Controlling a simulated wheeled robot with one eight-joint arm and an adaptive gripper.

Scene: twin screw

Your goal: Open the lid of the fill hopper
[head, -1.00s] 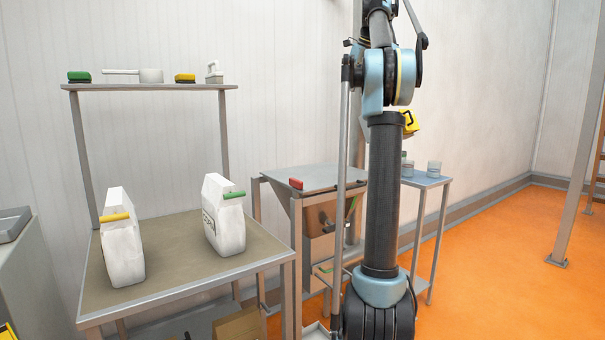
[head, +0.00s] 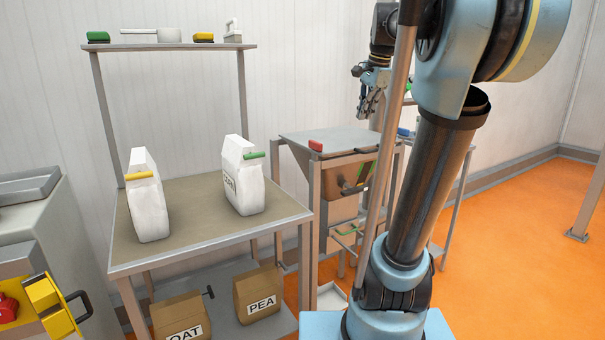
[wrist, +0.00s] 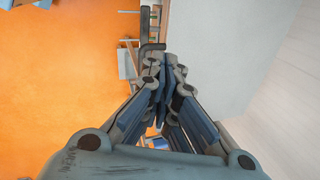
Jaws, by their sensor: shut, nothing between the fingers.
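The fill hopper (head: 345,172) stands right of the bag table on a grey frame. Its flat grey lid (head: 350,137) lies shut on top, with a red block-like grip (head: 316,146) at the left front corner. My gripper (head: 368,112) hangs above the back right part of the lid, fingers down and apart from the red grip. In the wrist view my gripper (wrist: 165,62) has its fingers drawn together with nothing held. A pale grey surface there, probably the lid (wrist: 225,50), lies to the right of the fingers. The exact height above the lid cannot be told.
A small side table (head: 456,190) is right of the hopper, partly behind my arm. Orange floor (head: 520,240) is free at right.

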